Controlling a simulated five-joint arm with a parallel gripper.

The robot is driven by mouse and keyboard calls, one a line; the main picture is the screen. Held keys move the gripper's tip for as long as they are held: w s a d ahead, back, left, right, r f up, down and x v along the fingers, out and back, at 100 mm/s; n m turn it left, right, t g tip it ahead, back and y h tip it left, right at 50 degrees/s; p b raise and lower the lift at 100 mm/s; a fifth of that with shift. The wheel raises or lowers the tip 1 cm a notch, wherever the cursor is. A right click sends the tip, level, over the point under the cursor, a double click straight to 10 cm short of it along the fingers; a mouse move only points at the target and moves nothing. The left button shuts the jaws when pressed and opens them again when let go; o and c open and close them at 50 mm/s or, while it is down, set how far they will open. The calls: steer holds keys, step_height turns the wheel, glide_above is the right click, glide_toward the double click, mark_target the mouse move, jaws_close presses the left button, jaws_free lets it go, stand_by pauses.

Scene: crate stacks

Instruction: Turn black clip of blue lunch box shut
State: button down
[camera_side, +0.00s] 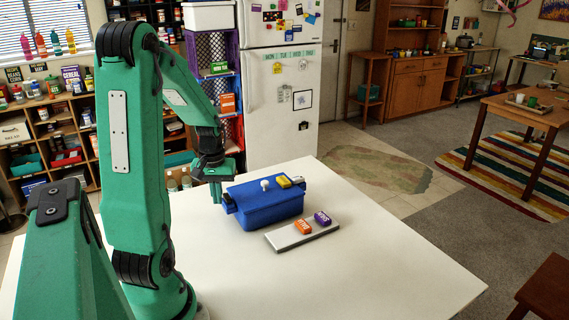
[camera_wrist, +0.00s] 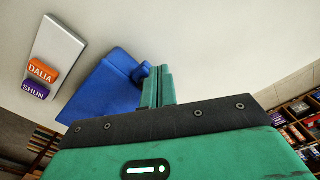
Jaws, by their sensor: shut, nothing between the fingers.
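The blue lunch box (camera_side: 268,208) stands on the white table, its lid on top. A black clip (camera_side: 229,203) shows at its left end in the side view, small and partly dark; I cannot tell how far it is turned. My gripper (camera_side: 215,193) points down just left of that end, fingers together and empty. In the wrist view, the shut fingers (camera_wrist: 158,87) are beside the blue lunch box (camera_wrist: 103,90), close to a small blue piece jutting from its end. I cannot tell whether they touch it. The black clip is not clear in the wrist view.
In front of the box lies a pale board (camera_side: 285,242) with an orange block (camera_side: 303,227) and a purple block (camera_side: 322,218). The table's front right is clear.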

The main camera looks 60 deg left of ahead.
mark_target(230, 199)
steer(key=shift+w+d, duration=0.15)
steer(key=shift+w, duration=0.7)
steer(key=shift+w+d, duration=0.1)
steer(key=shift+w, duration=0.75)
stand_by(2.1)
steer(key=shift+w+a, duration=0.25)
steer(key=shift+w, duration=0.25)
steer(key=shift+w+a, duration=0.25)
steer(key=shift+w, duration=0.25)
stand_by(1.9)
steer(key=shift+d, duration=0.4)
steer(key=shift+r, duration=0.15)
